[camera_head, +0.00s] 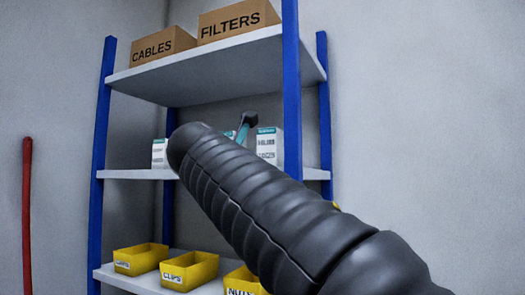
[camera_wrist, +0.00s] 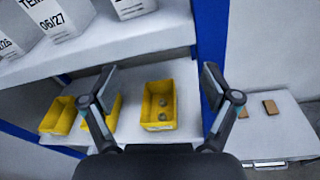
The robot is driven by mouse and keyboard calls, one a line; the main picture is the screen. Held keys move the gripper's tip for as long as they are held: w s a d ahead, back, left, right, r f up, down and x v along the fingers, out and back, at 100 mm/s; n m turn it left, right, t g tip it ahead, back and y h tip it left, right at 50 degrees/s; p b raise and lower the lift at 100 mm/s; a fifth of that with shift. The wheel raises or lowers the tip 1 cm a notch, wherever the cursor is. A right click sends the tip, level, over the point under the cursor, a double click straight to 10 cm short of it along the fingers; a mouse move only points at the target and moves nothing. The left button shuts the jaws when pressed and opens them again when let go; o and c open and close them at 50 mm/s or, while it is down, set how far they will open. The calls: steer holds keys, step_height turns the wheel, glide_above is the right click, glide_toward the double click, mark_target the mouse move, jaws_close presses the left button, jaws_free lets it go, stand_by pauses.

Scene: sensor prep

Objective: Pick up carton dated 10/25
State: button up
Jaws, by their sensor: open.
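White cartons with teal tops stand on the middle shelf; in the head view one is at the left (camera_head: 159,154) and one at the right (camera_head: 267,147), with another mostly hidden behind my arm. In the wrist view, one carton (camera_wrist: 60,20) reads 06/27, a carton at the left edge (camera_wrist: 8,44) shows a date ending in 26, and a third carton (camera_wrist: 132,7) is cut off at the top. I cannot read 10/25 on any. My gripper (camera_wrist: 158,77) is open and empty, in front of the shelving and below the cartons in the wrist view.
Yellow bins (camera_head: 188,271) stand on the lower shelf; one bin (camera_wrist: 158,106) holds small round parts. Boxes marked CABLES (camera_head: 157,47) and FILTERS (camera_head: 237,19) sit on top. Blue posts (camera_head: 291,90) frame the shelving. A white surface (camera_wrist: 275,128) with two brown blocks lies right.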

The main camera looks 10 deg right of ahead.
steer(key=n+t+h, duration=0.1)
steer(key=n, duration=0.1)
glide_toward(266, 150)
steer(key=s, duration=0.1)
steer(key=p+x, duration=0.2)
steer(key=x, duration=1.1)
steer(key=shift+w+a+f, duration=0.1)
steer(key=shift+a+f, duration=0.05)
steer(key=shift+a, duration=0.05)
steer(key=shift+c, duration=0.2)
steer(key=c, duration=1.2)
steer(key=shift+c, duration=0.5)
